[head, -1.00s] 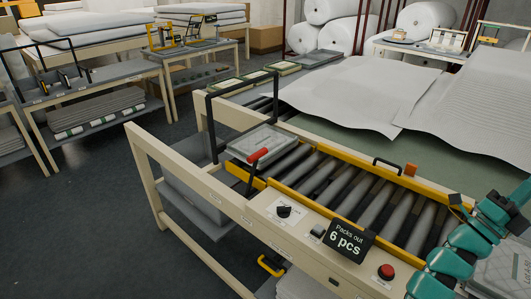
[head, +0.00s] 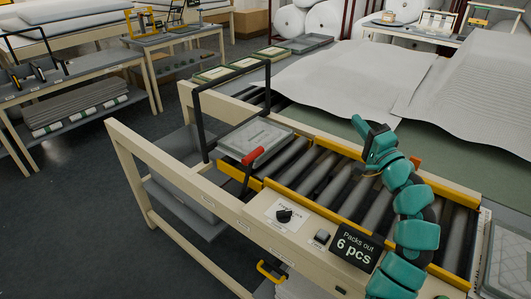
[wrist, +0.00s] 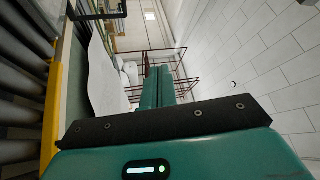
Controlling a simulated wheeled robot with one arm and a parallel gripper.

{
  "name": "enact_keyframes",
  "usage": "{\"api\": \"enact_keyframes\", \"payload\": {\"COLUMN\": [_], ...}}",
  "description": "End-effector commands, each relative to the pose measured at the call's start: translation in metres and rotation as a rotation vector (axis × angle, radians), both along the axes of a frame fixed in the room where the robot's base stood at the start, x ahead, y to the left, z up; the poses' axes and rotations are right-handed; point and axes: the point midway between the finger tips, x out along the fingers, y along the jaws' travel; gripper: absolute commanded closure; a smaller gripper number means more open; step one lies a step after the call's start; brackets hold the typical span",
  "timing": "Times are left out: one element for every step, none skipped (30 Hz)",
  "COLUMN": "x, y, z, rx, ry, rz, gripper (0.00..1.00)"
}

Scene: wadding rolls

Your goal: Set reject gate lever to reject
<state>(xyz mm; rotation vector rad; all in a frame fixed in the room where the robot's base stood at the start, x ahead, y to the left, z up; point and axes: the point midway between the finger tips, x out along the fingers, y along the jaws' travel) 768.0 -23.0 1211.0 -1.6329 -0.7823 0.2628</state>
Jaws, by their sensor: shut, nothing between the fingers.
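The reject gate lever (head: 246,172) stands at the near side of the roller conveyor in the head view. It has a black stem and a red grip (head: 252,157), and leans up and to the right beside a grey packed tray (head: 262,135). No label showing its setting can be read. My gripper (head: 359,124) is over the far side of the rollers, right of the lever and well apart from it. In the wrist view its teal fingers (wrist: 158,87) are together with nothing between them. The lever does not show in the wrist view.
The conveyor's front rail carries a black knob (head: 283,216), a small grey switch (head: 322,237) and a "Packs out 6 pcs" sign (head: 355,247). A black hoop frame (head: 204,112) rises left of the lever. White wadding sheets (head: 335,85) lie behind the conveyor.

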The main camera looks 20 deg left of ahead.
Motion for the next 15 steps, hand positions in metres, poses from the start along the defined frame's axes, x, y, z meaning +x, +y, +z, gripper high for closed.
{"api": "enact_keyframes", "payload": {"x": [-0.007,-0.012,-0.019,-0.024,-0.030,-0.037,-0.044,-0.049,-0.057,-0.062,-0.067,-0.073,-0.076,-0.080,-0.084], "y": [0.014,0.023,0.034,0.041,0.049,0.058,0.064,0.069,0.076,0.080,0.084,0.088,0.090,0.092,0.094], "z": [-0.009,-0.015,-0.024,-0.030,-0.037,-0.046,-0.053,-0.059,-0.067,-0.073,-0.079,-0.085,-0.089,-0.094,-0.099], "rx": [-0.021,-0.035,-0.055,-0.070,-0.088,-0.108,-0.125,-0.138,-0.160,-0.173,-0.187,-0.202,-0.213,-0.223,-0.233], "ry": [0.038,0.064,0.099,0.124,0.152,0.186,0.213,0.236,0.272,0.293,0.317,0.344,0.362,0.381,0.403], "rz": [0.064,0.102,0.155,0.191,0.230,0.275,0.310,0.340,0.380,0.404,0.428,0.454,0.470,0.486,0.502], "gripper": [1.00,1.00,1.00,1.00,1.00,1.00,1.00,1.00,1.00,1.00,1.00,1.00,1.00,1.00,1.00]}}
